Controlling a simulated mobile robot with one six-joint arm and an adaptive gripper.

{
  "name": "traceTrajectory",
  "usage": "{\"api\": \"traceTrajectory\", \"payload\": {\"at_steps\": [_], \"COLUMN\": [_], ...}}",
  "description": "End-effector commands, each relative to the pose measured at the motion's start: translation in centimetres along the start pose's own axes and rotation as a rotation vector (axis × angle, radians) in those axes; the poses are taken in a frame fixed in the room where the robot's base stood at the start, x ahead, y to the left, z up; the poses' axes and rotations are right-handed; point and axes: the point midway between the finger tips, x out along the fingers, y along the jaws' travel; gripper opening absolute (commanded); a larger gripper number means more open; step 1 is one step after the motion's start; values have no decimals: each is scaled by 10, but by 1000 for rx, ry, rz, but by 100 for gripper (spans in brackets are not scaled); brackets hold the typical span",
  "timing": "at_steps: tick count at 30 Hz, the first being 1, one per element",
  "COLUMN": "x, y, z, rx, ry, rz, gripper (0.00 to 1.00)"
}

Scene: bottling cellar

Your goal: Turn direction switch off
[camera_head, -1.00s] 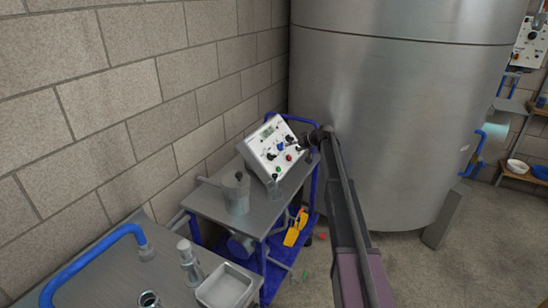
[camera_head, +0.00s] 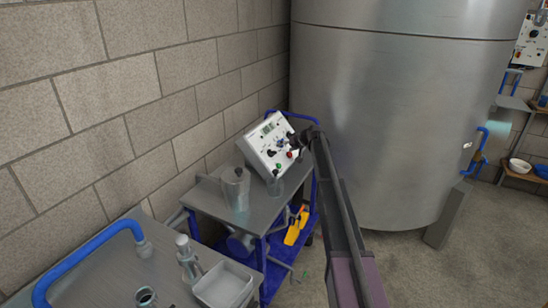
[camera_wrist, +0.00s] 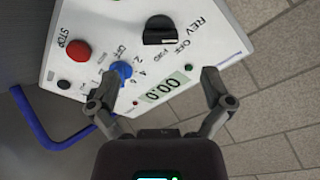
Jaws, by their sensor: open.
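A white control box (camera_head: 258,150) with a sloping face stands on the grey cart. The direction switch is a black knob (camera_wrist: 162,30) beside the labels REV, OFF and FWD in the wrist view; which label it points to I cannot tell. My gripper (camera_wrist: 158,86) is open and empty over the box face, its fingers spread on either side of the small display. The switch lies beyond the fingertips, apart from them. In the head view my gripper (camera_head: 297,141) is at the box's right side and hides part of the face.
The face also carries a blue dial (camera_wrist: 121,70), a red STOP button (camera_wrist: 78,50), a green button (camera_wrist: 103,8) and a display (camera_wrist: 166,87). A large steel tank (camera_head: 395,110) is close behind my arm.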

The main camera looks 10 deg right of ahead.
Motion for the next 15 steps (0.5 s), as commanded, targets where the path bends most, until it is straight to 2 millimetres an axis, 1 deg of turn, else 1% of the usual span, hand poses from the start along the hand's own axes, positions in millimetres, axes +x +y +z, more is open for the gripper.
{"api": "traceTrajectory", "payload": {"at_steps": [1, 3, 15], "x": [10, 19, 64], "y": [2, 2, 2], "z": [1, 1, 1], "rx": [-1, 0, -1], "ry": [-1, -1, 0], "rz": [0, -1, 0], "gripper": [100, 100, 100]}}
